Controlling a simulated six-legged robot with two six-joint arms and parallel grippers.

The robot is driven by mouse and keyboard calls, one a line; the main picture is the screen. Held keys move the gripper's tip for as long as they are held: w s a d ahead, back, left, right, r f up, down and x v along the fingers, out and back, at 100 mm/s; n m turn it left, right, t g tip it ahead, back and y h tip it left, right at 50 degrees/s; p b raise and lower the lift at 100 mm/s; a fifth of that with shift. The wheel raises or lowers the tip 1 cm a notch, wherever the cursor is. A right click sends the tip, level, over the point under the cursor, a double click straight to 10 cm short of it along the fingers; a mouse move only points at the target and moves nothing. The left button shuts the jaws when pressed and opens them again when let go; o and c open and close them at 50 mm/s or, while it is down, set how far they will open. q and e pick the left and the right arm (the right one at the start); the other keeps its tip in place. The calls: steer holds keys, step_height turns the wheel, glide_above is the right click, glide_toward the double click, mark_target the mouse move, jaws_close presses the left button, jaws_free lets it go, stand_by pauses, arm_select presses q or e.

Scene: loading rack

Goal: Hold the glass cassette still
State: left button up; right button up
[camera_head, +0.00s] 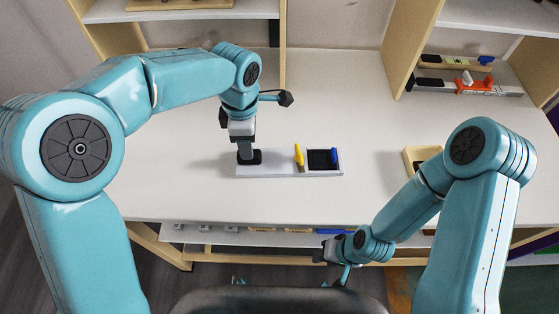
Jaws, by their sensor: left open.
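A flat white bar (290,171), which seems to be the glass cassette, lies on the white table. It carries a dark square (320,159), an upright yellow piece (299,155) and a blue piece (334,156) toward its right end. My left gripper (249,157) points down at the bar's left end. Its fingers are open, and I cannot tell whether they touch the bar. My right gripper (330,252) is low, in front of the table's front edge, away from the bar. Its fingers are too small and dark to read.
A wooden tray (410,158) sits partly behind my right arm. A shelf unit at the right back holds a bar with an orange clamp (470,84) and another with a blue knob (486,60). The table (180,190) around the bar is largely clear.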

arm_select(q)
steer(key=shift+w+a+f+b, duration=0.1)
steer(key=shift+f+b, duration=1.6)
steer(key=shift+f, duration=1.3)
jaws_close()
